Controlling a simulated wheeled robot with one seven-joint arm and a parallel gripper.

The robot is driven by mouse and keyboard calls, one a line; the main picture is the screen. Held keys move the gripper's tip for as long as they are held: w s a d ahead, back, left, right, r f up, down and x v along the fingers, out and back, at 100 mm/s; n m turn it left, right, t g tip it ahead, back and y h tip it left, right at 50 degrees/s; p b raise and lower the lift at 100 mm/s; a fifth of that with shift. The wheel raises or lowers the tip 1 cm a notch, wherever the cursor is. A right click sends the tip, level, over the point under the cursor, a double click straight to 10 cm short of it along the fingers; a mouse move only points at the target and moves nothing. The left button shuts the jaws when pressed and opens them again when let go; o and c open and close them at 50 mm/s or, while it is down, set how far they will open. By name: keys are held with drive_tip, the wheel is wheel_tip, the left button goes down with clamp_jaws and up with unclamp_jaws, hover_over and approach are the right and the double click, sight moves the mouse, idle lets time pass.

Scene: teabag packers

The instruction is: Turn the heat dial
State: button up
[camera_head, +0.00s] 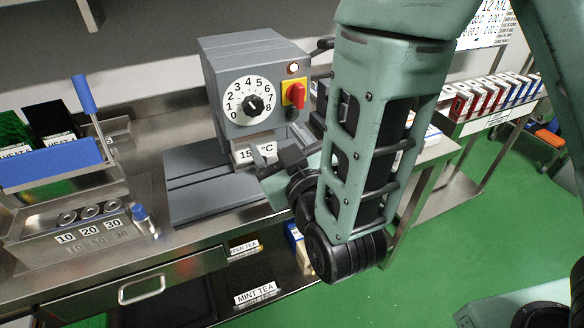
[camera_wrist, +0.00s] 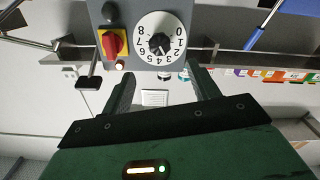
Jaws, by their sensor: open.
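The heat dial (camera_head: 250,105) is a black knob on a white round face numbered 0 to 8, on the front of a grey machine (camera_head: 245,55). I cannot tell surely which number the knob points at. In the wrist view the dial (camera_wrist: 159,44) appears upside down, beyond my fingertips and near the middle. My gripper (camera_head: 272,160) is open and empty, in front of the machine and lower than the dial, partly covering the temperature label (camera_head: 252,152). In the wrist view my gripper (camera_wrist: 164,82) has its two fingers wide apart, not touching the knob.
A red switch on a yellow plate (camera_head: 295,93) and a round lamp (camera_head: 293,68) sit right of the dial. A blue-handled device (camera_head: 60,165) stands at left on the steel table (camera_head: 140,262). A rack of boxes (camera_head: 490,95) is at right. Green floor lies open at right.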

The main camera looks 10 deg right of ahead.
drive_tip(key=p+v, duration=0.5)
drive_tip(key=p, duration=0.4)
drive_tip(key=shift+s+d, duration=0.1)
drive_tip(key=shift+s, duration=0.1)
idle(0.5)
